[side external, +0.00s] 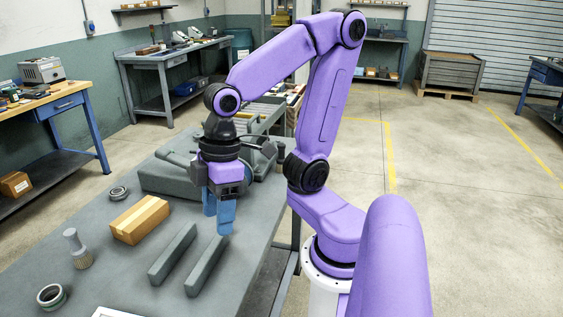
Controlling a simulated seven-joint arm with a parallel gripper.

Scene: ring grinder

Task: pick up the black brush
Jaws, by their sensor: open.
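No clearly black brush shows. A brush-like thing (78,248) with a grey handle and a pale, bristle-like lower part stands upright at the left of the grey table (110,280). The gap between the fingertips is narrow from this side. A small dark upright item (281,155) at the table's far right is partly hidden by my arm, and I cannot tell what it is.
A cardboard box (140,220) lies between the brush-like thing and my gripper. Two grey bars (173,254) (206,266) lie in front of my gripper. Metal rings (118,192) (51,297) lie at the left. A grey machine (168,178) stands behind my gripper.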

